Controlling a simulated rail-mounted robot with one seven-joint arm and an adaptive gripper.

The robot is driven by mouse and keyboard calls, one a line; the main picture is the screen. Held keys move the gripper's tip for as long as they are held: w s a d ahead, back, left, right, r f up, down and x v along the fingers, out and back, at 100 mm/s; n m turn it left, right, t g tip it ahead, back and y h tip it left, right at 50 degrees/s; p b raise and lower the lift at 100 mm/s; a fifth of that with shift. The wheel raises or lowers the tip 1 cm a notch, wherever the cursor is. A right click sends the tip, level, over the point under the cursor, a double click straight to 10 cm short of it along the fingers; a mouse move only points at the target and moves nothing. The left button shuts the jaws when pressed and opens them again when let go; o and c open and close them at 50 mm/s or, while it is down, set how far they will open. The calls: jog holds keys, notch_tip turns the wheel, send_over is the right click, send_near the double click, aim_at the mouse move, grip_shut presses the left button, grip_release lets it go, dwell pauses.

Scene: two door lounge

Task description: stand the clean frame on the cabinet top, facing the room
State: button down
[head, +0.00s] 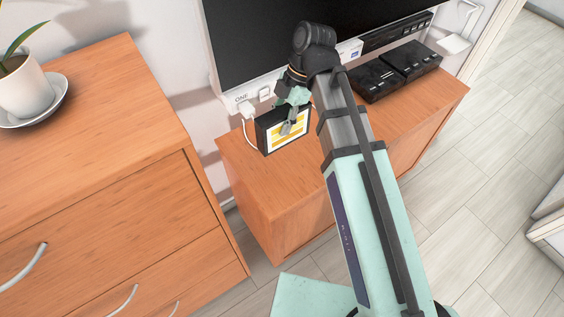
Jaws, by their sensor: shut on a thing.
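A small black-edged frame (274,136) with a white and yellow picture is at the left end of the low wooden cabinet top (262,175). Its picture side faces outward, toward the camera. It looks upright, and its lower edge is at or very near the cabinet top; I cannot tell whether it touches. My gripper (290,122) is shut on the frame at its upper right part, reaching from above. The fingers cover a little of the picture. The frame's back is hidden.
A wall-mounted screen (290,35) hangs behind the cabinet, with white sockets and a cable (247,115) near the frame. Black boxes (400,70) occupy the cabinet's right end. A taller wooden dresser (90,130) with a potted plant (24,88) stands at left. Cabinet top before the frame is clear.

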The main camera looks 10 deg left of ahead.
aim_at(295, 128)
notch_tip(295, 128, down, 17)
jog(key=p, duration=0.3)
dwell(0.5)
jog(key=shift+f, duration=0.15)
jog(key=c, duration=0.7)
grip_release()
jog(key=shift+o, duration=0.2)
jog(key=b+v, duration=0.3)
jog(key=v, duration=0.9)
